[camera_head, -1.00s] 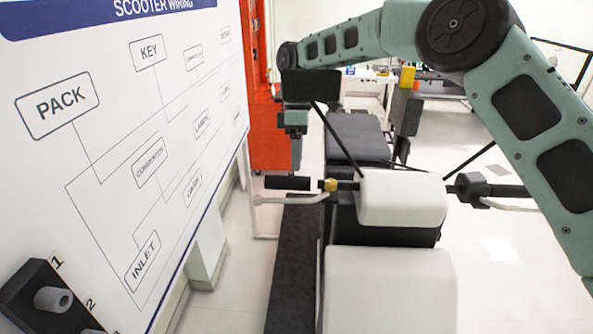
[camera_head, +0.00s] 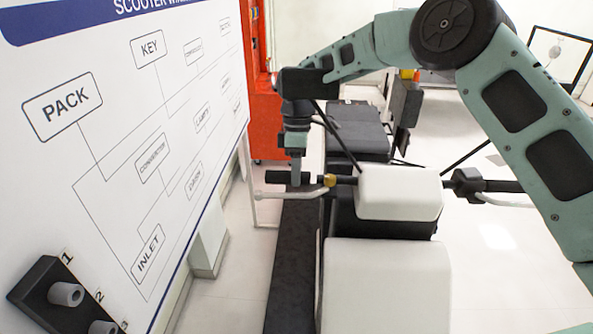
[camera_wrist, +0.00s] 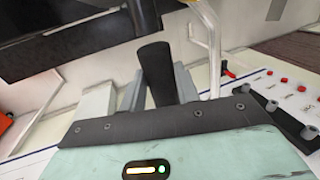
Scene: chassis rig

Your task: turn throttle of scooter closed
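The throttle is the dark grip (camera_head: 272,178) at the left end of the scooter's handlebar, beside a brass-coloured collar (camera_head: 330,180). My gripper (camera_head: 296,178) points down over this grip from above, and its fingertips are level with it. In the wrist view the dark grip (camera_wrist: 156,72) stands between the two grey fingers of my gripper (camera_wrist: 158,88). The fingers look apart, one on each side of the grip. Whether they touch it I cannot tell. The grip's lower end is hidden behind my gripper's body.
A pale brake lever (camera_head: 290,193) runs just in front of the grip. The white scooter body (camera_head: 398,193) and the other dark grip (camera_head: 503,186) are to the right. A wiring board (camera_head: 120,130) stands close on the left, with a black peg block (camera_head: 45,290) below.

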